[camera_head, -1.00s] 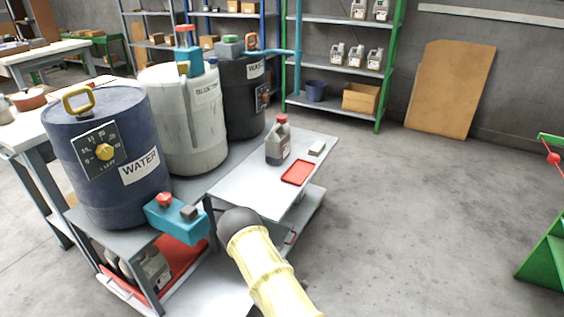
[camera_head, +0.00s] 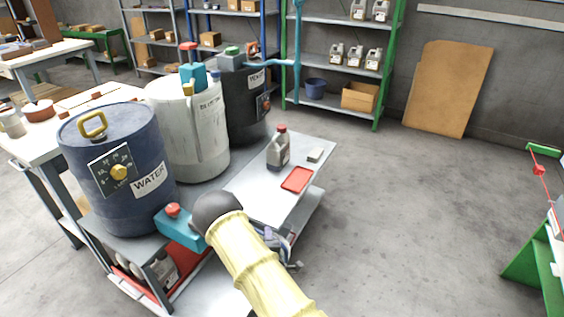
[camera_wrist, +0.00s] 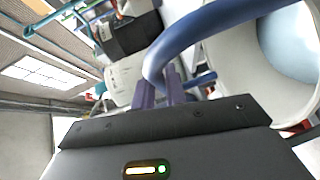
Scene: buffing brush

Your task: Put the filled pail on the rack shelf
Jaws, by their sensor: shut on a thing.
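In the wrist view, my gripper (camera_wrist: 165,88) is shut on the thick blue handle (camera_wrist: 205,25) of a pale pail (camera_wrist: 228,62). Light blue liquid (camera_wrist: 290,40) shows inside the pail, which is partly cut off at the right edge. In the head view my yellow arm hides most of my gripper, and I cannot make out the pail there. The rack (camera_head: 335,68) with green posts stands against the back wall. Its low shelf holds a dark blue pail (camera_head: 315,88) and a cardboard box (camera_head: 360,97); white jugs stand higher.
A bench (camera_head: 270,205) beside my arm carries a grey jug (camera_head: 278,150) and a red tray (camera_head: 297,180). A blue WATER drum (camera_head: 115,165) and a white drum (camera_head: 190,130) stand left. Open floor (camera_head: 400,200) lies right, before a green frame (camera_head: 530,265).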

